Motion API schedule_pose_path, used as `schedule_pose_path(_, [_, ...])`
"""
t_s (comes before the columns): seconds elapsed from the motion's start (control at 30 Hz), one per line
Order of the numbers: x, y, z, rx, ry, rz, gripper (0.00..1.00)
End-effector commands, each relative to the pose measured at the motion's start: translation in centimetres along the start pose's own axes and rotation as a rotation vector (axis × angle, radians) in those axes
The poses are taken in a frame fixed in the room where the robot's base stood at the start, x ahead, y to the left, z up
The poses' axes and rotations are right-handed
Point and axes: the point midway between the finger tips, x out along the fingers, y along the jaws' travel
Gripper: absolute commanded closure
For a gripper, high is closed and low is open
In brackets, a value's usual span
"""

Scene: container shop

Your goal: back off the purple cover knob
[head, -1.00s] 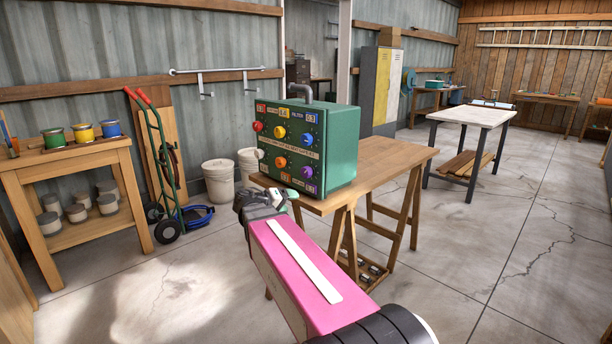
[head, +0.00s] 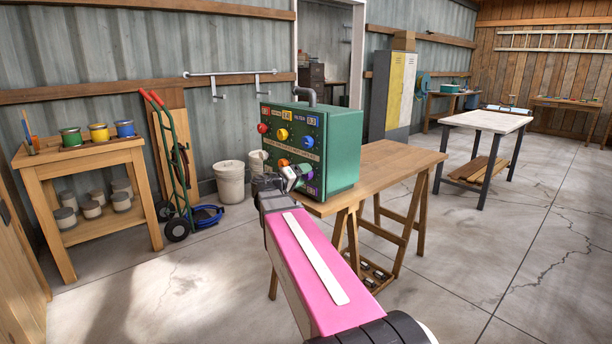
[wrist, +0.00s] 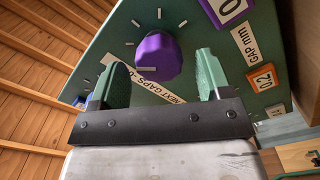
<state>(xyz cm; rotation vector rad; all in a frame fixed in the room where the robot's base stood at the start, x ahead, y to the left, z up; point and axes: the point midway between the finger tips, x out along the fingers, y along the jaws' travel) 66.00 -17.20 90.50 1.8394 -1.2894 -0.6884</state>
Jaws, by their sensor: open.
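The green box (head: 343,150) stands on the wooden trestle table with its knob panel facing left. In the wrist view the purple knob (wrist: 157,57) sits on the green panel, with white tick marks around it. My gripper (wrist: 161,72) is open, with one green finger to either side, below the knob in the picture. The knob shows in the gap between the fingers, and neither finger visibly touches it. In the head view my gripper (head: 298,172) is at the lower part of the panel and mostly hides the purple knob.
Red, yellow, blue and orange knobs (head: 283,134) share the panel. Label plates (wrist: 245,45) lie close by the right finger. The wooden trestle table (head: 385,165) has free top right of the box. A hand truck (head: 172,160) and bucket (head: 230,182) stand left.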

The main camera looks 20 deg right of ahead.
Motion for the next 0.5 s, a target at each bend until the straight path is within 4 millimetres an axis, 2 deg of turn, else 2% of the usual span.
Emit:
schedule_pose_path(0.2, [1.9, 0.0, 0.0, 0.000, 0.000, 0.000, 0.29])
schedule_pose_path(0.5, [2.1, 0.0, 0.0, 0.000, 0.000, 0.000, 0.29])
